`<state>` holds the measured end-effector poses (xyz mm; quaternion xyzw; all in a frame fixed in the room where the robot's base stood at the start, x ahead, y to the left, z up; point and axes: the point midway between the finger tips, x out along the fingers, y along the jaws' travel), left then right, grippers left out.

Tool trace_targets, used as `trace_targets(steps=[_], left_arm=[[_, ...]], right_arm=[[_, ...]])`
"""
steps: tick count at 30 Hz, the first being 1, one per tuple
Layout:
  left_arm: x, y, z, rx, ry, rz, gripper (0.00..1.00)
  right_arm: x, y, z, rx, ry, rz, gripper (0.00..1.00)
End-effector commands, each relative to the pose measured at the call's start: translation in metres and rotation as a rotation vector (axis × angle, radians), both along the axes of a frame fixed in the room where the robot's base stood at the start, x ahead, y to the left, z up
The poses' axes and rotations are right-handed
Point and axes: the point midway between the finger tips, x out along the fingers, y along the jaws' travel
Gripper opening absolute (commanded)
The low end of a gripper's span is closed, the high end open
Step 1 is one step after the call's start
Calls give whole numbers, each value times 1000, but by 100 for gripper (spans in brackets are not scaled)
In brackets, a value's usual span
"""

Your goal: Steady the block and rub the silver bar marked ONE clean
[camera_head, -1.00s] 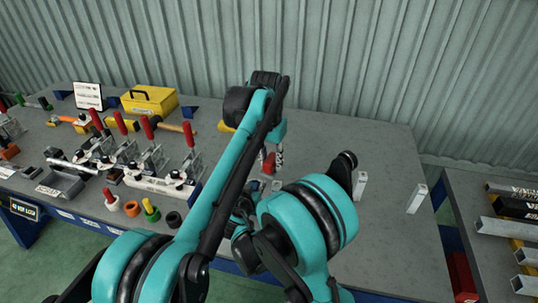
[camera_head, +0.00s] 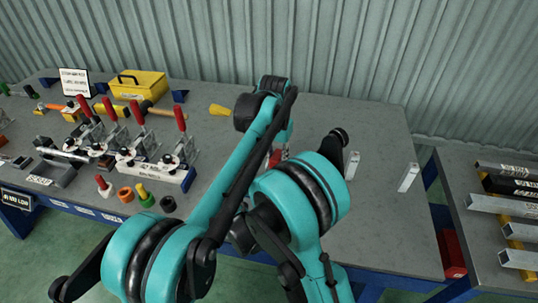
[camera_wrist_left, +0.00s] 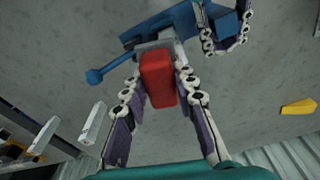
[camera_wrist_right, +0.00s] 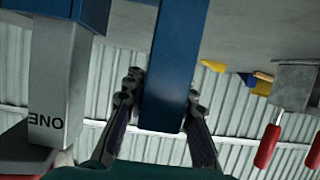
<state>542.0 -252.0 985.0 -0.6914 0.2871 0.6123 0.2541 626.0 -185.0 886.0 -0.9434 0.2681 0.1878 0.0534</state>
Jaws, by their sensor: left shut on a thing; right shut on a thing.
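My left gripper (camera_wrist_left: 158,95) is shut on a red block (camera_wrist_left: 157,75), with a finger on each side. In the head view the left gripper (camera_head: 277,156) shows only partly behind my arm. My right gripper (camera_wrist_right: 160,108) is shut on an upright-looking blue bar (camera_wrist_right: 177,65) of the blue block. The silver bar marked ONE (camera_wrist_right: 58,85) stands beside it in the right wrist view, its lettering upside down, its end near a blue part. In the left wrist view the blue block (camera_wrist_left: 185,25) lies just beyond the red block; whether they touch is unclear.
Toggle clamps with red handles (camera_head: 140,112), a yellow box (camera_head: 138,84) and coloured rings fill the left. A side rack (camera_head: 505,205) holds bars. The bench's far right is mostly clear.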

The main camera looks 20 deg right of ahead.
Motion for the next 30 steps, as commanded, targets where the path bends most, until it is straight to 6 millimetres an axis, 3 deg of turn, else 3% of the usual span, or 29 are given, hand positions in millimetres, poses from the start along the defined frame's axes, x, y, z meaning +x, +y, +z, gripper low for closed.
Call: trace_targets(steps=[12, 17, 30], left_arm=[[22, 35, -1, 0, 0, 3, 0], [22, 35, 22, 0, 0, 1, 0], [22, 35, 61, 0, 0, 1, 0]], right_arm=[[0, 0, 0, -1, -1, 0, 0], [0, 0, 0, 0, -1, 1, 0], [0, 0, 0, 0, 0, 1, 0]])
